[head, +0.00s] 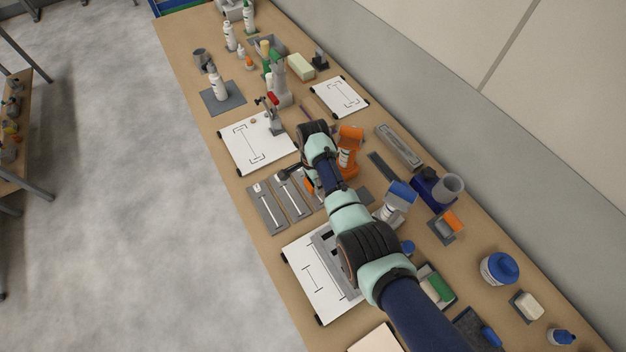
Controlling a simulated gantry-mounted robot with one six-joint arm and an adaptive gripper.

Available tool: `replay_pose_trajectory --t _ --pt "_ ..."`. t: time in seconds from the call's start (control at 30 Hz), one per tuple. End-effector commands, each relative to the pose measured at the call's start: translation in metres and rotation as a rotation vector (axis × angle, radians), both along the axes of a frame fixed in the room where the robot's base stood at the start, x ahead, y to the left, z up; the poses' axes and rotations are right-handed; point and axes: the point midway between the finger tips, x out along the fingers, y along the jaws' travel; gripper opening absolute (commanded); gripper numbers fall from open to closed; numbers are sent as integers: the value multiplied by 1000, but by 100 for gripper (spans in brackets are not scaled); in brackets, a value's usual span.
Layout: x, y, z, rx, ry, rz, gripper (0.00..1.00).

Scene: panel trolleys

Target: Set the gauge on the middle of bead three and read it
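Two grey plates, each with a pale lengthwise strip, lie side by side on the bench: a left plate (267,209) and a middle plate (293,196). Part of a third plate seems to show to their right, mostly hidden by my arm. I cannot tell which strip is bead three. My gripper (291,172) appears as a dark shape low near the top ends of these plates, partly behind my wrist. Its fingers are too small and hidden to read. A small orange piece (308,185) shows beside it; I cannot tell whether this is the gauge.
White marked panels lie above (257,143) and below (303,262) the plates. An orange tool stand (350,145) stands close right of my wrist. A blue-topped device (399,195) and a grey cup (450,185) stand farther right. Bottles and holders crowd the far end.

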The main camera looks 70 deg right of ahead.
Motion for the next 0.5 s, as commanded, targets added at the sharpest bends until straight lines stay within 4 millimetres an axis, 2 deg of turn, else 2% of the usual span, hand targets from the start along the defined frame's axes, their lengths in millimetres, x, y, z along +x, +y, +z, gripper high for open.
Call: replay_pose_trajectory --t 0.03,0.17,0.5 --pt "0 0 0 0 0 0 60" --pt "0 0 0 0 0 0 82" --pt "0 0 2 1 1 0 83"
